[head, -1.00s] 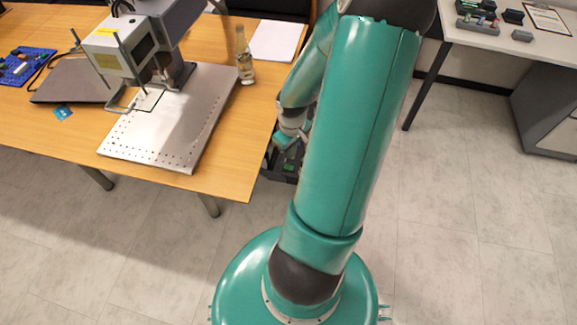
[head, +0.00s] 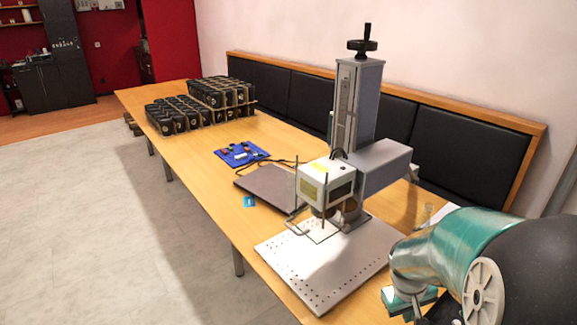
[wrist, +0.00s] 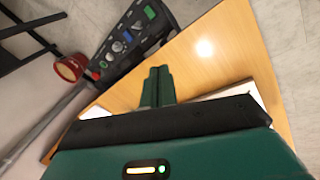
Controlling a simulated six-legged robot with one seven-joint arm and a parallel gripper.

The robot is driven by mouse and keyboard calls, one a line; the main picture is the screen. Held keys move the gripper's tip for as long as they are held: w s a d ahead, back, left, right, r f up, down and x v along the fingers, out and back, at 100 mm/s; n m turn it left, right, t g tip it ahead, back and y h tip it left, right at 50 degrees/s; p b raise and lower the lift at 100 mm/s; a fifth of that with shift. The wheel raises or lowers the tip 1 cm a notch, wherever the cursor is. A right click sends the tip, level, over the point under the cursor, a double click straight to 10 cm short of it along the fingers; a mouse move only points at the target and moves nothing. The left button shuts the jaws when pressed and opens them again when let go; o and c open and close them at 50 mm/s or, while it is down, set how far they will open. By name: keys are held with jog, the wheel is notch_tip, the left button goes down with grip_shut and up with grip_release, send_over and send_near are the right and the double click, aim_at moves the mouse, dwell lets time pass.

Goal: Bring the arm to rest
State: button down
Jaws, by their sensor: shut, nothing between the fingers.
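My gripper (wrist: 157,86) shows in the wrist view with its two green fingers together and nothing between them. Its fingertips appear over the end of the wooden table (wrist: 215,50). In the head view my teal arm is folded at the lower right, beside the near end of the table (head: 285,140). The fingertips cannot be made out there. The laser marker (head: 352,130) stands on the table to the left of my arm, with its perforated metal plate (head: 310,275) close to my arm.
A dark control panel (wrist: 128,42) with coloured buttons and a red round object (wrist: 70,68) lie beyond the table edge. A laptop-like dark slab (head: 268,188), a blue board (head: 241,153) and rows of black containers (head: 190,112) are on the table. Floor (head: 90,200) at left is clear.

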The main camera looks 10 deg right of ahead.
jog(key=s+a+r+t+y, duration=0.1)
jog(key=s+a+r+t, duration=0.1)
jog(key=a+r, duration=0.7)
jog(key=s+a+r+n+t+y, duration=0.1)
jog(key=a+r+t, duration=0.2)
jog(key=a+r, duration=0.6)
jog(key=a, duration=0.4)
jog(key=shift+s+a+r+t+y, duration=0.15)
jog(key=shift+s+a+t+y, duration=0.15)
jog(key=shift+s+a+y, duration=0.1)
